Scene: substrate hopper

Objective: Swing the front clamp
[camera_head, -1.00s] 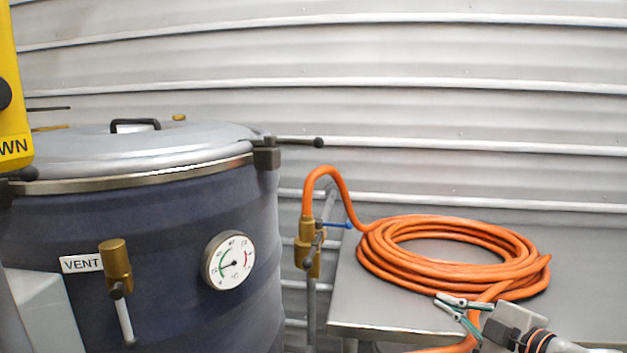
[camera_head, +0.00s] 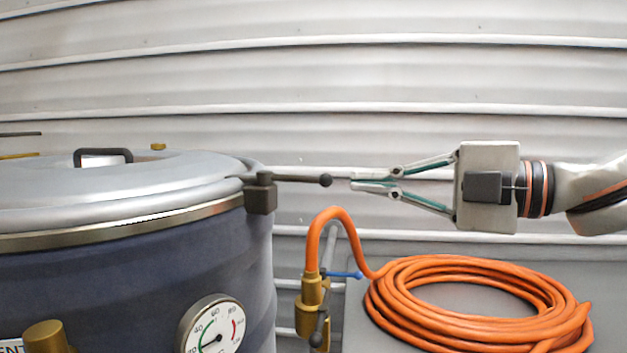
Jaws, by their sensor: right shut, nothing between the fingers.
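A dark clamp (camera_head: 261,194) sits on the rim of the blue hopper (camera_head: 120,285) at its right side. I cannot tell whether this is the front clamp. My right gripper (camera_head: 364,183) comes in from the right at about the knob's height in the picture. My left gripper is not in view.
An orange hose coil (camera_head: 480,300) lies on a grey table (camera_head: 355,315) below my right gripper. A brass valve (camera_head: 312,298) with a blue lever stands beside the hopper. The hopper has a silver lid (camera_head: 130,183) and a dial gauge (camera_head: 212,328). Corrugated wall lies behind.

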